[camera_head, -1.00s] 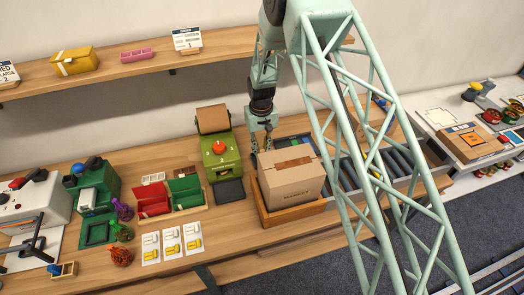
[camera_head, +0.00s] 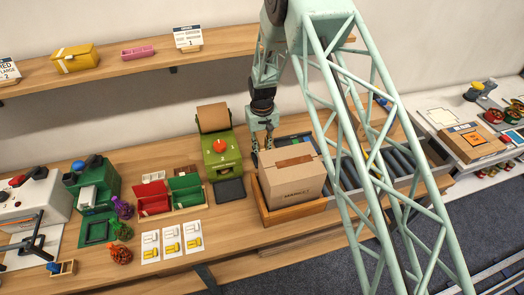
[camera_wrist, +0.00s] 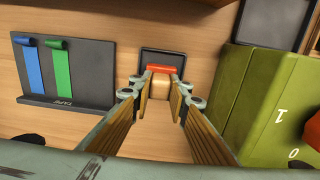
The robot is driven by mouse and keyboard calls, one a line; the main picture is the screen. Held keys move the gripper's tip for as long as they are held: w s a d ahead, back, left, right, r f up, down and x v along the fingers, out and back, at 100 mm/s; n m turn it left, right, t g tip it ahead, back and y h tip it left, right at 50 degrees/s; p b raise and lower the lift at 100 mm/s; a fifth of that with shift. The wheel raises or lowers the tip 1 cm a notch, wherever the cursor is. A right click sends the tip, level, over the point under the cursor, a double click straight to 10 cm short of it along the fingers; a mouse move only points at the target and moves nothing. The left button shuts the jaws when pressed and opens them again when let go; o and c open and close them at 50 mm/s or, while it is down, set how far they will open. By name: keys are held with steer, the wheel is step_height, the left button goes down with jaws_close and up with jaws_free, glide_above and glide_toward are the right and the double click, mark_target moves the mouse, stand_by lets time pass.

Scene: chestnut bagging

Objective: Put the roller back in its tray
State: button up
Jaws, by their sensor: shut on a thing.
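My gripper (camera_wrist: 160,77) points down at the bench and is shut on the roller (camera_wrist: 159,70). The roller shows a red cylinder across the fingertips, with a pale wooden part behind it between the fingers. A dark square tray with a raised rim (camera_wrist: 176,53) lies beyond the fingertips in the wrist view, partly covered by the roller and fingers. I cannot tell whether the roller touches it. In the head view my gripper (camera_head: 262,138) is between the green machine and the cardboard box; the roller cannot be made out there.
The green machine (camera_wrist: 265,105) stands close on the right in the wrist view. A dark tape holder (camera_wrist: 92,72) with blue and green strips lies left. In the head view a cardboard box (camera_head: 292,178) stands in a wooden tray (camera_head: 295,213) close to my gripper.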

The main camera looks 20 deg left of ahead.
steer(key=shift+s+d+f, duration=0.15)
steer(key=shift+s+f, duration=0.05)
steer(key=shift+f, duration=0.25)
steer(key=o, duration=0.8)
steer(key=shift+f, duration=0.25)
steer(key=shift+r, duration=0.1)
steer(key=shift+w+r, duration=0.1)
steer(key=shift+r, duration=0.2)
steer(key=shift+r+p, duration=0.6)
steer(key=shift+p, duration=0.15)
steer(key=shift+w+r+b, duration=0.1)
steer(key=shift+r+b, duration=0.35)
steer(key=shift+r, duration=2.2)
